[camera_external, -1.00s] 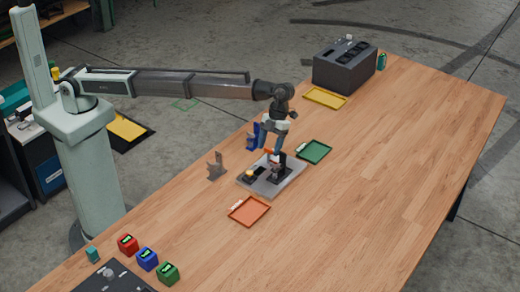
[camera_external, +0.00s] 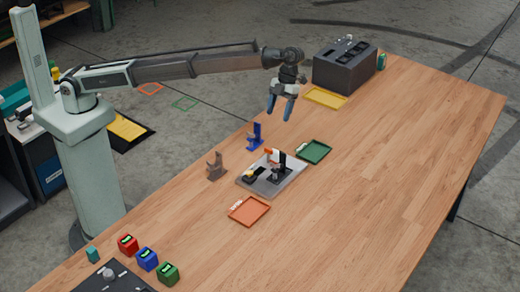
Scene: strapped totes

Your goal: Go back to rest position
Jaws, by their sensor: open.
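My gripper (camera_external: 281,108) hangs in the air with its two blue-grey fingers pointing down. The fingers are apart and nothing shows between them. In the picture it is above the grey fixture plate (camera_external: 259,187) and close to the dark box. The plate lies on the wooden table and carries a small black device with an orange and white upper part (camera_external: 275,158). The gripper is clear of the plate and of this device.
A blue stand (camera_external: 255,136) and a grey stand (camera_external: 216,166) are left of the plate. Orange (camera_external: 249,222), green (camera_external: 325,152) and yellow (camera_external: 325,98) trays lie around. A dark box (camera_external: 344,76) stands at the back. Red, blue and green cubes (camera_external: 147,259) sit at front left. The table's right side (camera_external: 400,170) is clear.

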